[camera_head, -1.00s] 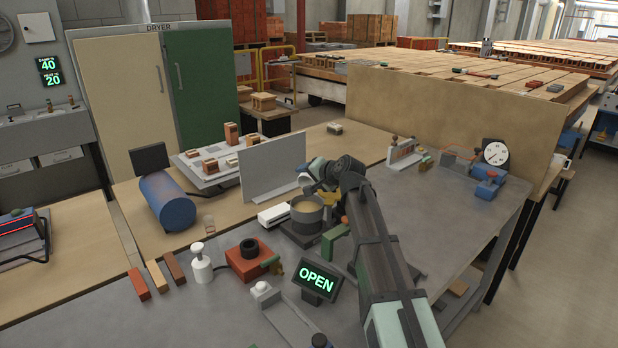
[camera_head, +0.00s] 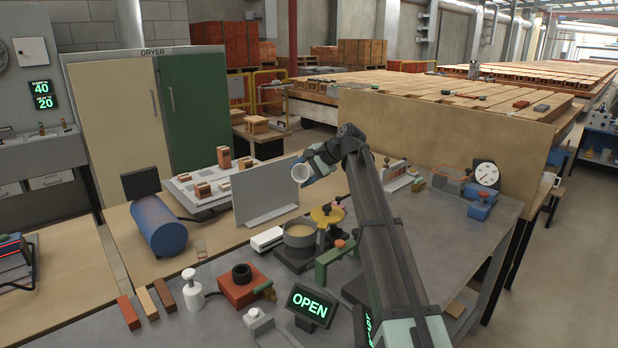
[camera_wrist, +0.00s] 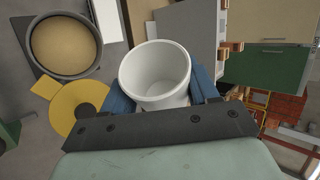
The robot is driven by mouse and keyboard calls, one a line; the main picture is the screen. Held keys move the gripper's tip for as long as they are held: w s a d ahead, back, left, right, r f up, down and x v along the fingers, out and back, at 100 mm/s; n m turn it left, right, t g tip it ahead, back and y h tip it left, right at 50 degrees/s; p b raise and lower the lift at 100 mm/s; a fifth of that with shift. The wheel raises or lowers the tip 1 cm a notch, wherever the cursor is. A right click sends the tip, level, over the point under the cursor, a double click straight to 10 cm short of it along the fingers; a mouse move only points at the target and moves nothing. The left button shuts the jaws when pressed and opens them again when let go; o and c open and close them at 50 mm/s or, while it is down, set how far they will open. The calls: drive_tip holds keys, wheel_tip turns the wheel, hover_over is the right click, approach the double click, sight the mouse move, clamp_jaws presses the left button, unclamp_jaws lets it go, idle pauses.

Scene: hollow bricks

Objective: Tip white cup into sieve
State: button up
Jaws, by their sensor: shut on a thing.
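My gripper (camera_head: 313,168) is shut on the white cup (camera_head: 301,173) and holds it in the air above the bench. In the wrist view the cup (camera_wrist: 156,70) sits between the blue fingers, with its open mouth toward the camera and its visible inside looking empty. The sieve (camera_head: 300,237) is a grey round pan standing on a dark base, below the cup. In the wrist view the sieve (camera_wrist: 101,44) shows tan material within its rim, at upper left, apart from the cup.
A yellow disc (camera_head: 327,216) lies beside the sieve. An upright grey panel (camera_head: 265,192) stands behind it.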

sight(302, 181)
drive_tip(key=s, duration=0.1)
drive_tip(key=s+f, duration=0.1)
drive_tip(key=s, duration=0.1)
drive_tip(key=shift+s+f+m+g, duration=0.1)
drive_tip(key=shift+s+m+g, duration=0.05)
drive_tip(key=shift+m+g, duration=0.25)
drive_tip(key=shift+w+r+m+g+y, duration=0.4)
drive_tip(key=shift+w+r+m+g, duration=0.1)
drive_tip(key=shift+m+g, duration=0.4)
drive_tip(key=shift+w+d+r+m+g+y, duration=0.15)
drive_tip(key=shift+r+m+g, duration=0.1)
drive_tip(key=shift+g, duration=0.25)
drive_tip(key=shift+w+a+r+m+g+y, duration=0.15)
drive_tip(key=shift+r+m+g, duration=0.1)
drive_tip(key=shift+g, duration=0.25)
drive_tip(key=shift+w+d+r+m+g+y, duration=0.15)
drive_tip(key=shift+r+m+g+y, duration=0.25)
drive_tip(key=shift+g, duration=0.2)
drive_tip(key=shift+w+d+r+m+g+y, duration=0.1)
drive_tip(key=shift+r+m+g+y, duration=0.15)
drive_tip(key=shift+m+g, duration=0.3)
drive_tip(key=shift+w+r+m+g+y, duration=0.15)
drive_tip(key=shift+r+m+g+y, duration=0.45)
drive_tip(key=shift+g, duration=0.35)
